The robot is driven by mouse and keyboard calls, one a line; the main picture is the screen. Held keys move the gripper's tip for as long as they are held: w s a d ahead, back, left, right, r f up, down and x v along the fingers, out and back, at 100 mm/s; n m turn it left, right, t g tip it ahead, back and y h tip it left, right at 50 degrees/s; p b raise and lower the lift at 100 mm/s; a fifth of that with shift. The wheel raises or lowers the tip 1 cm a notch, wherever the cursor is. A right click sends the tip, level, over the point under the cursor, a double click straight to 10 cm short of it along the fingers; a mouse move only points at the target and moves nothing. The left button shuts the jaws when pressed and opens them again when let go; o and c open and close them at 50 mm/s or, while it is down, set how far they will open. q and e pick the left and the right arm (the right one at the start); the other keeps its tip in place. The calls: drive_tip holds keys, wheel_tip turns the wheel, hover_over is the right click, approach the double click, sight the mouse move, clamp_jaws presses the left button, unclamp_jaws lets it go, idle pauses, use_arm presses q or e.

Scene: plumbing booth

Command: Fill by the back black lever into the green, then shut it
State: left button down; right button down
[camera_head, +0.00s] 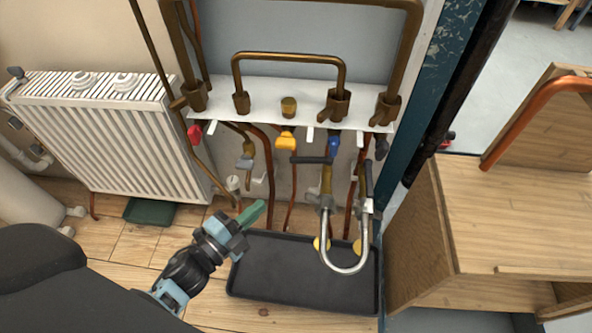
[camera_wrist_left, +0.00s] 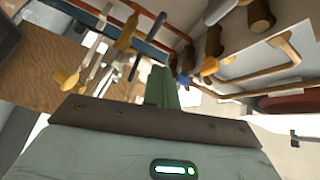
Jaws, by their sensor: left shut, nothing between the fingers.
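A black lever (camera_head: 312,160) lies roughly level, on a brass tap under the white shelf. A second black lever (camera_head: 369,178) points up and down, on the tap to its right. I cannot tell which of them is the back one. A grey U-shaped spout (camera_head: 345,268) hangs below the two taps, over the black tray. The only green vessel I see is a dark green tray (camera_head: 150,211) on the floor below the radiator. My left gripper (camera_head: 252,213) is shut and empty, left of the taps and apart from them. Its green fingertips show in the left wrist view (camera_wrist_left: 164,88).
A black tray (camera_head: 300,290) lies on the wood floor under the taps. The white shelf (camera_head: 265,118) carries brass pipes, with yellow (camera_head: 286,140), blue and red handles below. A radiator (camera_head: 125,140) stands left and a wooden cabinet (camera_head: 435,230) right.

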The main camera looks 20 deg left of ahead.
use_arm(q)
drive_tip(key=w+f+m+h, duration=0.1)
drive_tip(key=f+m, duration=0.1)
drive_tip(key=m, duration=0.2)
drive_tip(key=b, duration=0.3)
approach(301, 163)
drive_tip(key=d+x, duration=0.1)
drive_tip(key=x, duration=0.4)
drive_tip(key=shift+w+a+g, duration=0.25)
drive_tip(key=shift+w+g, duration=0.05)
drive_tip(key=shift+w, duration=0.05)
